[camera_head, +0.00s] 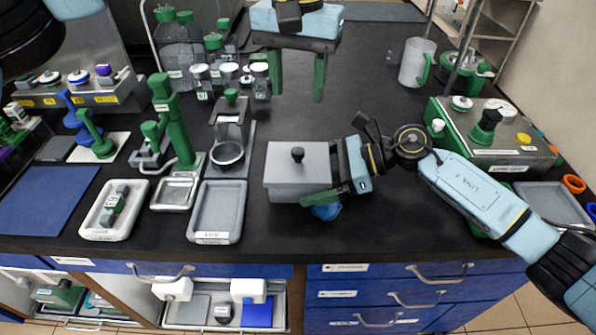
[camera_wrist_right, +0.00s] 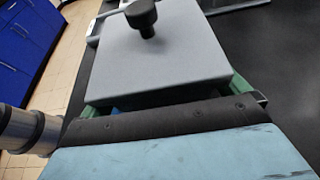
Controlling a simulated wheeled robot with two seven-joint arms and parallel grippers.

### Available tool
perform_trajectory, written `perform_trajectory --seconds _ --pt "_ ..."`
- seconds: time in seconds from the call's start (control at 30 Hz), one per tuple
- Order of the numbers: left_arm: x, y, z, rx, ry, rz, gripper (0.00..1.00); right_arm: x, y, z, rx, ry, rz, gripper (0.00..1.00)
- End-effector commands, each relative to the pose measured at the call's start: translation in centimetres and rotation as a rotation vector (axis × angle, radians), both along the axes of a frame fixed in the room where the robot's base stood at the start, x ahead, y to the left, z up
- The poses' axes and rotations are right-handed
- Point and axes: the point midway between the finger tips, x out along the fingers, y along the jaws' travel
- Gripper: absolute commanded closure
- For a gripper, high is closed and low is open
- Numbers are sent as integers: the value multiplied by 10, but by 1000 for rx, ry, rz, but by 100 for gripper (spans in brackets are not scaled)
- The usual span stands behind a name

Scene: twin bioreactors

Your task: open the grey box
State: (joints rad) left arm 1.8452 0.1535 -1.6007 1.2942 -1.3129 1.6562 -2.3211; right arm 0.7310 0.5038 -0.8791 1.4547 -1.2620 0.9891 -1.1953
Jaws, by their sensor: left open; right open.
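The grey box (camera_head: 285,187) stands on the black bench near its front edge, its lid on and a black knob (camera_head: 298,154) on top. The lid also shows in the right wrist view (camera_wrist_right: 150,65). My right gripper (camera_head: 328,182) is open at the right side of the box, its green fingers at opposite sides of it. Whether they touch the walls is not clear, and the far finger is partly hidden. My left gripper (camera_head: 298,80) is open and empty above the back of the bench, fingers down, away from the box.
Left of the box are a grey tray (camera_head: 217,235) and a stand with a round ring (camera_head: 227,155). A blue object (camera_head: 326,212) shows under my right gripper. A green-sided unit (camera_head: 500,150) stands at the right. The bench between box and left gripper is clear.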

Motion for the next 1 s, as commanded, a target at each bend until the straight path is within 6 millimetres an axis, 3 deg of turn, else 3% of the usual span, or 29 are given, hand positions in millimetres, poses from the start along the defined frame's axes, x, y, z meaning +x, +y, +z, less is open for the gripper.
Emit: perform_trajectory --seconds 0.07,0.4,0.63,1.0 --pt "0 0 0 0 0 0 52 0 0 0 0 0 0 7" --pt "0 0 0 0 0 0 52 0 0 0 0 0 0 50" --pt "0 -1 -2 0 2 97 52 0 0 0 1 -1 0 50" --pt "1 -2 -8 0 2 589 52 0 0 1 1 -1 0 50"
